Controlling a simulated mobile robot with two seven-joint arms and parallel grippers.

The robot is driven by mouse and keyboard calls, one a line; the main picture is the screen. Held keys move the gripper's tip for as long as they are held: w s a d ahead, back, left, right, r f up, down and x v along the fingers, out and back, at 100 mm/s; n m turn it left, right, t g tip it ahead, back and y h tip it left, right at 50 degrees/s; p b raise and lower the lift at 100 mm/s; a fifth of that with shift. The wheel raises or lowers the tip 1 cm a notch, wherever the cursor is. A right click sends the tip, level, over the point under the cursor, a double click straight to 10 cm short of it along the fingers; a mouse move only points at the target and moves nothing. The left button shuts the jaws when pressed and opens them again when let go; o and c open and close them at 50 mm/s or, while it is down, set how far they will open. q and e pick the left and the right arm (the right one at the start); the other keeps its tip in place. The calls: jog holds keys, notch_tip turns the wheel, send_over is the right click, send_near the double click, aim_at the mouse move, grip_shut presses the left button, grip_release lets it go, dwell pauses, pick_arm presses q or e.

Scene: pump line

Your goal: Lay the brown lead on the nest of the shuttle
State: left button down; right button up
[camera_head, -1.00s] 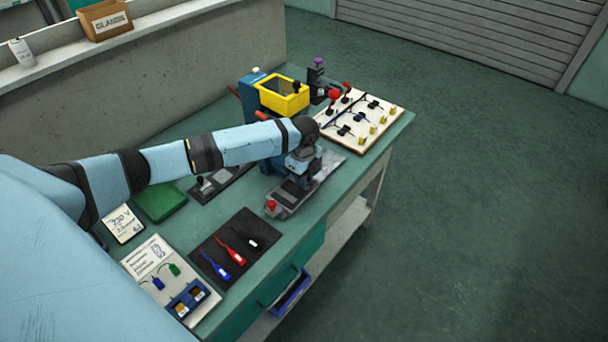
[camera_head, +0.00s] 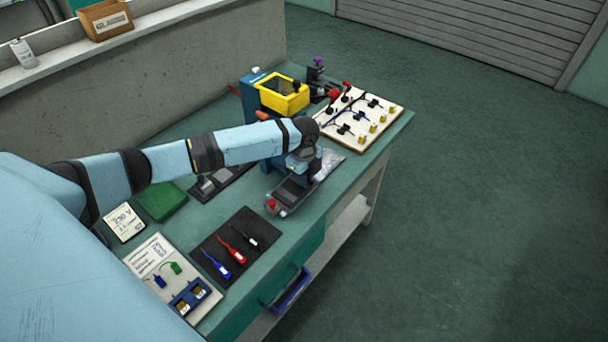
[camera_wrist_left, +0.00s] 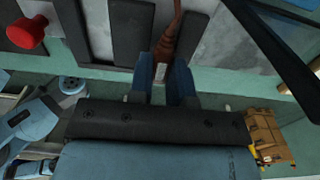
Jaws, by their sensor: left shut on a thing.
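The shuttle (camera_head: 277,208) is a grey plate with dark blocks and a red knob at its near end, lying on the green bench in the head view. My left gripper (camera_head: 296,174) is low over it, fingers pointing down. In the left wrist view my left gripper (camera_wrist_left: 163,72) is shut on the brown lead (camera_wrist_left: 170,38), at its pale end piece. The lead's brown body lies between dark blocks of the shuttle (camera_wrist_left: 97,30); I cannot tell whether it rests on the nest. In the head view my arm and gripper hide the lead.
A black mat (camera_head: 211,259) with blue, red and black leads lies nearer. A white board (camera_head: 350,143) with several fittings stands at the far right, beside a yellow-framed machine (camera_head: 284,103). A green block (camera_head: 161,202) is at the left. The bench's right edge is close to the shuttle.

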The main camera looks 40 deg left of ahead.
pick_arm(q)
jog(key=shift+f+p, duration=0.15)
jog(key=shift+p, duration=0.15)
jog(key=shift+s+f, duration=0.1)
jog(key=shift+f, duration=0.3)
dwell(1.0)
jog(key=c, duration=1)
grip_release()
jog(key=shift+c, duration=0.2)
jog(key=shift+o, duration=0.3)
jog(key=shift+f, duration=0.1)
